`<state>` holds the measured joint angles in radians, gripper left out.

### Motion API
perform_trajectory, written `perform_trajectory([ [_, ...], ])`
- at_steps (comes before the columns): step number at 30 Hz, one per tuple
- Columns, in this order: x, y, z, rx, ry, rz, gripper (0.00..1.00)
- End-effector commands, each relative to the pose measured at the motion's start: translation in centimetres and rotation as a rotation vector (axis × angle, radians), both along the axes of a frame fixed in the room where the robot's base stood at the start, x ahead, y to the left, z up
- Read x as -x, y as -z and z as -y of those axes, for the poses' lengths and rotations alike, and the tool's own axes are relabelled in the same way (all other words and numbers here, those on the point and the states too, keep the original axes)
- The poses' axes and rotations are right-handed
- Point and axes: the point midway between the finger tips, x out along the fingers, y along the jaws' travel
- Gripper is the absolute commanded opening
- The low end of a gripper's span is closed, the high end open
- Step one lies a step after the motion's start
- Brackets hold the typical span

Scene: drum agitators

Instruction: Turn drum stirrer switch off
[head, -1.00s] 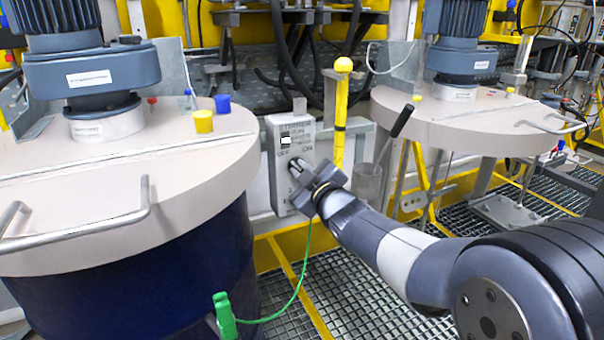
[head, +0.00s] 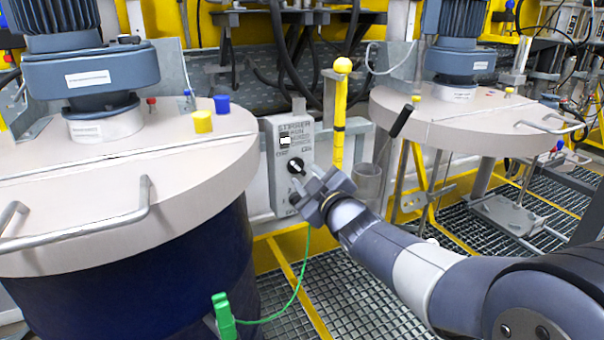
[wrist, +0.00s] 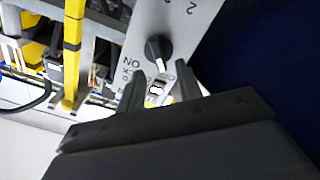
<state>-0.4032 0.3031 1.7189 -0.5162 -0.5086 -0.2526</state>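The grey stirrer switch box (head: 284,185) stands between the two drums in the head view. Its black rotary knob (head: 296,165) sits below the OFF and ON labels. In the wrist view the knob (wrist: 157,46) is uncovered, and its white mark points down the picture, closer to the partly hidden OFF label than to ON. My gripper (head: 308,183) is in front of the box, just below and right of the knob. In the wrist view my gripper (wrist: 158,82) has its two fingers apart, with nothing between them and the knob beyond their tips.
The left blue drum (head: 190,270) with its pale lid (head: 100,185) stands close to the box. A yellow post (head: 340,115) and a grey cup (head: 366,183) are just right of it. A green clamp (head: 224,315) with a cable hangs low at the left drum.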

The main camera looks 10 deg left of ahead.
Motion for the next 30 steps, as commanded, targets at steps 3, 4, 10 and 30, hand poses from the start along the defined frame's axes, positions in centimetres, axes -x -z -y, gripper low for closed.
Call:
perform_trajectory([
  [3,1.9,0.0,1.5,0.001,0.001,0.001,0.34],
  [4,2.4,-0.1,1.8,0.001,0.001,0.002,0.34],
  [10,4.8,-0.1,3.6,0.000,0.001,0.001,0.34],
  [30,5.6,0.0,4.2,0.001,-0.001,0.000,0.34],
])
